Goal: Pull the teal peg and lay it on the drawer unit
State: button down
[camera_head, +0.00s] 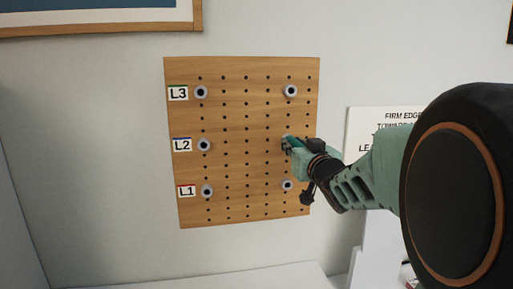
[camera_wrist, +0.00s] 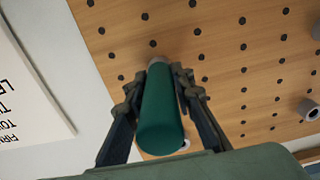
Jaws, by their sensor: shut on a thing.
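The teal peg (camera_wrist: 161,112) is a dark green-teal cylinder in the wrist view. It lies between the two fingers of my gripper (camera_wrist: 161,80), which are shut on it. Its far end meets a grey collar at the wooden pegboard (camera_wrist: 235,55). In the head view my gripper (camera_head: 286,143) is at the right side of the pegboard (camera_head: 245,120), level with label L2. The peg is mostly hidden by my gripper there. I cannot tell how deep the peg sits in the board. A pale surface (camera_head: 270,275) shows below the board; I cannot tell if it is the drawer unit.
Grey round sockets stand on the board, such as one beside label L3 (camera_head: 201,92) and one at upper right (camera_head: 291,91). A white printed sign (camera_head: 372,120) hangs right of the board, partly behind my arm. A framed picture (camera_head: 100,15) is at upper left.

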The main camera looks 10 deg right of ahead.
aim_at(295, 145)
jog(key=shift+s+p, duration=0.45)
jog(key=shift+s, duration=1.45)
dwell(1.4)
jog(key=shift+s+r+p, duration=0.2)
jog(key=shift+s+p, duration=0.15)
jog(key=shift+s, duration=0.9)
jog(key=shift+s+f, duration=0.1)
jog(key=shift+s, duration=0.65)
jog(key=shift+w+b, duration=0.45)
jog(key=shift+w, duration=1.9)
jog(key=shift+s, duration=0.1)
